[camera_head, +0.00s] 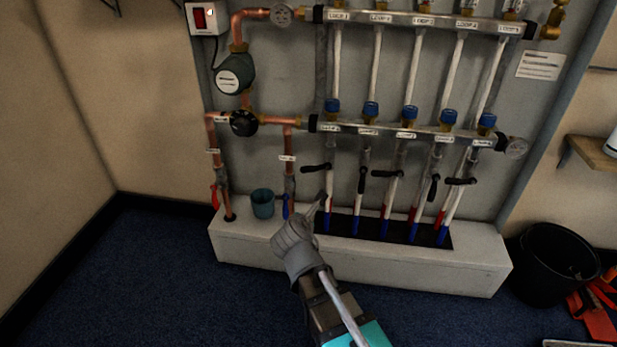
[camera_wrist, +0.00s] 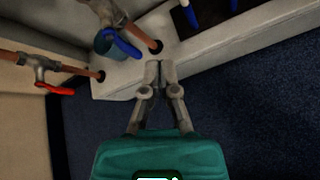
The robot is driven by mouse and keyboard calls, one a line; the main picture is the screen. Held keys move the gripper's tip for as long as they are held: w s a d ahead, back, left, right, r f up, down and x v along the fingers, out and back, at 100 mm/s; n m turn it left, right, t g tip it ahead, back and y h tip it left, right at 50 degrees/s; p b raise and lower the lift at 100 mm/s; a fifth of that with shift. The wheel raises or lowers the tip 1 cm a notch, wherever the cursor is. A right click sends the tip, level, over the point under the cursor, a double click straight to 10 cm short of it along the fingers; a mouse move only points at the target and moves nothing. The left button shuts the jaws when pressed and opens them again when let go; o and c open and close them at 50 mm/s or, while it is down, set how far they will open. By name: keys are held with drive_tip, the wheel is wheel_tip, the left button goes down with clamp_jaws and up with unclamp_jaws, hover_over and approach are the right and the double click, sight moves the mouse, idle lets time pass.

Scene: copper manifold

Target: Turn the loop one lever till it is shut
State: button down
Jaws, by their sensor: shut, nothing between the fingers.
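The loop one lever (camera_head: 316,168) is the black handle on the leftmost loop pipe in the head view. It points left, across its upright pipe (camera_head: 329,185). My gripper (camera_head: 319,203) is shut and empty. In the head view its tips appear just below the lever, by the lower part of that pipe; I see no clear contact. In the wrist view the gripper (camera_wrist: 159,68) has its fingertips together over the white plinth edge, with nothing between them. The loop one lever cannot be made out in the wrist view.
Other black levers (camera_head: 387,174) line the loop pipes to the right. A blue lever (camera_wrist: 122,44) and a teal cup (camera_wrist: 103,42) are close on the left, with a red lever (camera_wrist: 55,89) farther left. The white plinth (camera_head: 400,262) stands below; blue carpet lies in front.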

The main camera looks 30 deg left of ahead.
sight(315, 169)
drive_tip(key=r+n+t, duration=0.1)
drive_tip(key=n, duration=0.1)
drive_tip(key=s+r+n+t, duration=0.1)
drive_tip(key=r+n, duration=0.1)
drive_tip(key=s+r+n+t, duration=0.1)
drive_tip(key=r+n, duration=0.1)
drive_tip(key=shift+y, duration=0.3)
drive_tip(key=shift+w, duration=0.15)
drive_tip(key=w+a+p, duration=0.1)
drive_tip(key=w+a, duration=0.3)
drive_tip(key=w, duration=0.6)
drive_tip(key=shift+w+a+r, duration=0.15)
drive_tip(key=shift+a+r, duration=0.1)
drive_tip(key=shift+r, duration=0.1)
drive_tip(key=shift+a, duration=0.1)
idle(0.5)
